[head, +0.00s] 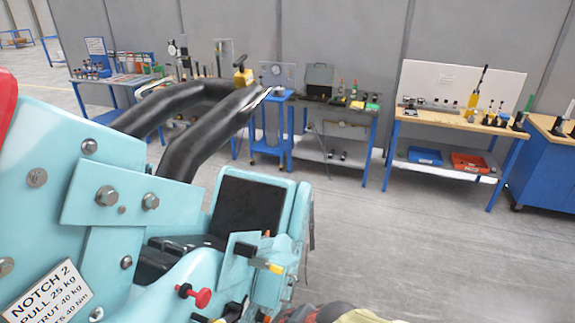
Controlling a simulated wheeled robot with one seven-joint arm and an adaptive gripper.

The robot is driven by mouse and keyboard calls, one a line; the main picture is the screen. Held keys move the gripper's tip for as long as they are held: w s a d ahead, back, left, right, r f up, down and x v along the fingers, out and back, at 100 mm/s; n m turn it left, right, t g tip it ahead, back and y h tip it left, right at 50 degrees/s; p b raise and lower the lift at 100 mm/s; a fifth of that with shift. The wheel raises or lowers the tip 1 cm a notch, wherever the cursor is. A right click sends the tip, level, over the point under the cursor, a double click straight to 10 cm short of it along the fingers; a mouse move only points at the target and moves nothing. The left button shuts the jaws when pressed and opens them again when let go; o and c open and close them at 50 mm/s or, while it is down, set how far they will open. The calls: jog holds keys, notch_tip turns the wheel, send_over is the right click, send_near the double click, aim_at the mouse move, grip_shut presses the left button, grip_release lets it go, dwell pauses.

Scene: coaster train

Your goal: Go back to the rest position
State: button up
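My gripper is not in view in the head view, and no part of it can be made out. A turquoise coaster train car (150,200) fills the left and lower left, very close. It has bolted plates, a dark seat back (248,209) and black curved restraint bars (192,150) that rise over the seat. A sign reading "NOTCH 2" (50,295) is on its lower left. A red knob (203,297) and a small yellow-tipped part (275,268) sit on its lower side.
Blue-framed workbenches with tools stand along the grey wall: one at left (110,79), one in the middle (372,112), one at right (505,131). A blue cabinet (545,170) stands far right. The grey floor (430,250) between car and benches is clear.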

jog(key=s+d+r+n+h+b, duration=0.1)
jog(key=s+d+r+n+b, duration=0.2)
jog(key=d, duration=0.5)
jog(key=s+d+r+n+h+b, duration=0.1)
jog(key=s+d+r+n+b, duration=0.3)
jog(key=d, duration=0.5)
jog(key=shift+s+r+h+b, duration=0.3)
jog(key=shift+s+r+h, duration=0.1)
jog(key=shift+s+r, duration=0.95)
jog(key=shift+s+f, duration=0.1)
